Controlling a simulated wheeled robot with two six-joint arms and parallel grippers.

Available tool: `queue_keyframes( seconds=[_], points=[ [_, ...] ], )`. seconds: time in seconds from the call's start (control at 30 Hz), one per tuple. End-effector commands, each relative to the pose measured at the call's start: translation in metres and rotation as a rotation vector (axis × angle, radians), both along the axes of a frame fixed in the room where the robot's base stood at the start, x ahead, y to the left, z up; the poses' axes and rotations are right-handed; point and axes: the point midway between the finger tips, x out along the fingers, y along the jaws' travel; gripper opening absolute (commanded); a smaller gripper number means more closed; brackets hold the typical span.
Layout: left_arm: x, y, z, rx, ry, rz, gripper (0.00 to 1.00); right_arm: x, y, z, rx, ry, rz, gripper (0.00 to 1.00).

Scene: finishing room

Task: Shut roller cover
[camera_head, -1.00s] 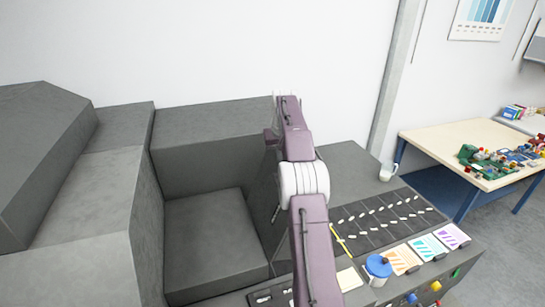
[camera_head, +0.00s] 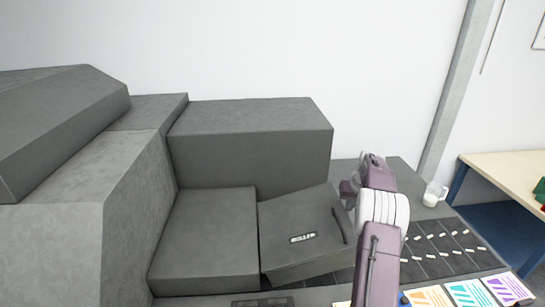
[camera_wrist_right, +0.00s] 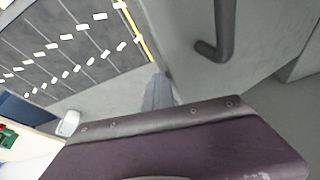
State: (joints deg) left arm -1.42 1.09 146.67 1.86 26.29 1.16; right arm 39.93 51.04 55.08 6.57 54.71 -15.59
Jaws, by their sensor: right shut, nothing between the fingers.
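The roller cover (camera_head: 290,215) is a grey slab with a small label and a dark bar handle (camera_head: 339,225) near its right edge. It sits at an angle to the flat grey block on its left, so it looks tilted rather than flush. My right gripper (camera_head: 349,190) is at the cover's right side, behind the handle, shut and empty. In the right wrist view the handle (camera_wrist_right: 222,40) shows at the top, apart from my gripper (camera_wrist_right: 158,92). My left gripper is not in view.
Grey machine blocks (camera_head: 250,140) stand behind and to the left. A dark panel with white markers (camera_head: 440,245) and coloured cards (camera_head: 465,293) lie at the right front. A white mug (camera_head: 434,194) stands behind them. A wooden table (camera_head: 505,180) is farther right.

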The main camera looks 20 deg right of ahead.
Motion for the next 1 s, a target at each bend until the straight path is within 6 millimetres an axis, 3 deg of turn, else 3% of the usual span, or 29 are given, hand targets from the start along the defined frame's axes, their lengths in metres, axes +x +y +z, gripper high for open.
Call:
queue_keyframes(
  seconds=[0.1, 0.4, 0.6, 1.0],
  points=[
    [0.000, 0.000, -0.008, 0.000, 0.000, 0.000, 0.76, -0.003, -0.009, -0.030, 0.081, -0.029, -0.006, 0.00],
    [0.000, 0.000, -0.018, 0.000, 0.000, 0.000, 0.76, -0.004, -0.015, -0.073, 0.125, -0.044, -0.002, 0.00],
    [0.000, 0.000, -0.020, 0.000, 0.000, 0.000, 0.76, -0.004, -0.017, -0.084, 0.122, -0.046, -0.003, 0.00],
    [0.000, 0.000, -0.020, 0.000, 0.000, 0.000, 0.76, -0.004, -0.019, -0.085, 0.118, -0.048, -0.003, 0.00]
  ],
)
